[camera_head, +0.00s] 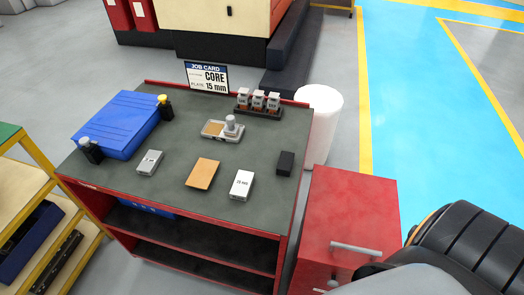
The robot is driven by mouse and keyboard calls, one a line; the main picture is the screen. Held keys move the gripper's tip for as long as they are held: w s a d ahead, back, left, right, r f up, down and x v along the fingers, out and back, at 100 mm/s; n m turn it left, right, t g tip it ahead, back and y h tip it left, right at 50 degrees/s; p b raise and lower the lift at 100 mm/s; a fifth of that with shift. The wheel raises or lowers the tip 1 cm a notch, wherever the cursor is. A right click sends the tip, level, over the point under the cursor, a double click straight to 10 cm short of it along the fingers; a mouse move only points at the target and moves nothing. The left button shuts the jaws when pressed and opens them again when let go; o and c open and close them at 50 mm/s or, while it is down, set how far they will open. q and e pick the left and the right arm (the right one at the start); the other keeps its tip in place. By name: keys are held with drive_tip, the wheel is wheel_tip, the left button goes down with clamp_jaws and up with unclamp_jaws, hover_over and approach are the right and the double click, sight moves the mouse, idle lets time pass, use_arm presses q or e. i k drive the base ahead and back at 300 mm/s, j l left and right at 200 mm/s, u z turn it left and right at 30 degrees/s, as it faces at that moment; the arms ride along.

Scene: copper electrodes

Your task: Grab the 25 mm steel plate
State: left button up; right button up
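Two small steel-coloured plates lie flat on the dark grey top of the red cart (270,150). One grey plate (150,162) is at the left, near the blue case, and any marking on it is too small to read. The other, paler plate (242,185) is near the front edge. It bears a short dark "mm" label whose number I cannot read surely. I cannot tell which one is 25 mm. A job card (207,77) at the back reads "CORE" and "PLATE 15 mm". Neither gripper shows; only part of my arm is at the lower right.
A copper-coloured plate (203,173) lies between the two plates. A black block (286,163), a metal fixture (222,129), a rack of several small pieces (258,104) and a blue case (120,122) also occupy the top. A red cabinet (350,215) stands at the right.

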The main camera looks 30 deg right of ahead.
sight(241, 189)
drive_tip(key=z, duration=0.8)
